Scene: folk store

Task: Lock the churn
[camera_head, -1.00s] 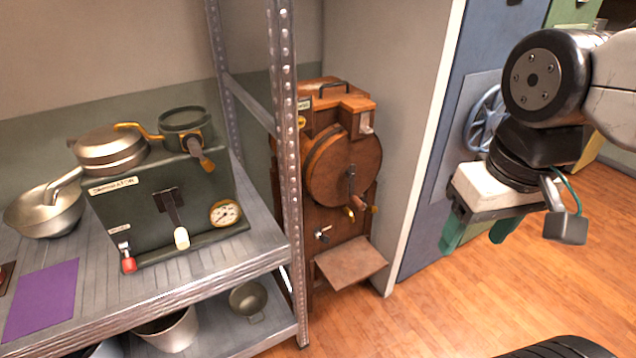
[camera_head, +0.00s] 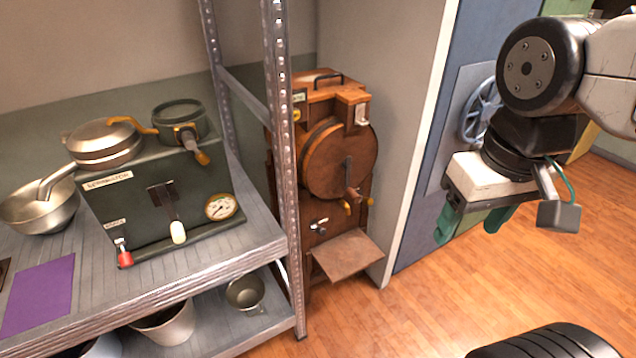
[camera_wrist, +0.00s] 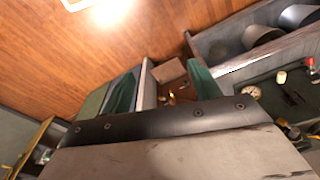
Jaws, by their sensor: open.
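The wooden churn (camera_head: 338,165) stands upright in the corner between the metal shelf and a pale wall. It has a round drum face with a crank and a wooden handle, a small metal latch or tap (camera_head: 319,225) low on its front, and a tilted wooden flap below. It shows small and partly hidden in the wrist view (camera_wrist: 172,92). My gripper (camera_head: 470,227) hangs at the right, well apart from the churn. Its two green fingers are spread, with nothing between them; in the wrist view the fingers (camera_wrist: 163,85) are also apart.
The metal shelf (camera_head: 262,250) at left holds a dark green machine (camera_head: 150,215) with a gauge and levers, a metal bowl (camera_head: 40,210) and a purple sheet (camera_head: 38,295). Buckets stand on its lower level. A blue panel with a wheel (camera_head: 482,110) is behind my arm. Wooden floor (camera_head: 430,300) is clear.

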